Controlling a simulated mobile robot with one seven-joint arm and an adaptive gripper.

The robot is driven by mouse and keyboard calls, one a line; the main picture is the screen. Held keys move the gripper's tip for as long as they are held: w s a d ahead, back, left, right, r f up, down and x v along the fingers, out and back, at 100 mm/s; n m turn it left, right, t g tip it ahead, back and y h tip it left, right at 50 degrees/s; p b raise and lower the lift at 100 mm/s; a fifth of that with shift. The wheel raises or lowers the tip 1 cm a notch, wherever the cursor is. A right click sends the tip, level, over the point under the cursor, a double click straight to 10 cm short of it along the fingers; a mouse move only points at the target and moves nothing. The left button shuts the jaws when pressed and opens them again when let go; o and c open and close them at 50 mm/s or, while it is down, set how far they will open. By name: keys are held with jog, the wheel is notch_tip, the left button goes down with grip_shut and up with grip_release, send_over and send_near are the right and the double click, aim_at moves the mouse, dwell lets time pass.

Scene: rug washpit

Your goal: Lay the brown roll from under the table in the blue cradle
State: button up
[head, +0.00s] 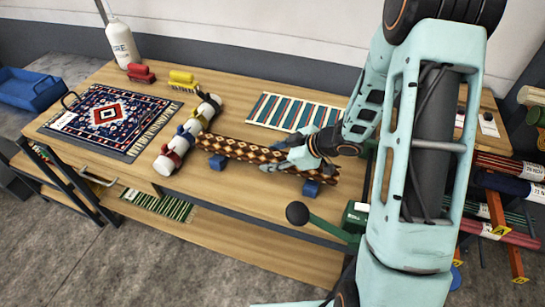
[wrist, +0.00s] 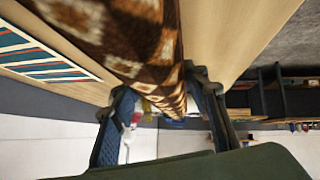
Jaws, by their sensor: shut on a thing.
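The brown patterned roll (head: 236,149) lies lengthwise above the tabletop, in line with the blue cradle. The cradle shows as two small blue blocks, a left one (head: 217,162) and a right one (head: 311,188). The roll is over both blocks; whether it rests fully on them I cannot tell. My gripper (head: 279,157) is shut on the roll, right of its middle. In the wrist view the roll (wrist: 130,40) runs between my two fingers (wrist: 165,112).
A navy and red rug (head: 110,118) lies at the table's left. A striped mat (head: 296,112) lies behind. A white bottle (head: 123,44), red brush (head: 140,74) and yellow brush (head: 184,81) stand at the back.

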jog(key=o, duration=1.2)
jog(key=shift+f, duration=0.2)
jog(key=shift+c, duration=0.2)
jog(key=o, duration=0.4)
jog(key=shift+r, duration=0.1)
jog(key=shift+o, duration=0.2)
jog(key=shift+r, duration=0.25)
jog(key=p+v, duration=0.2)
jog(key=v, duration=1)
jog(key=shift+f, duration=0.1)
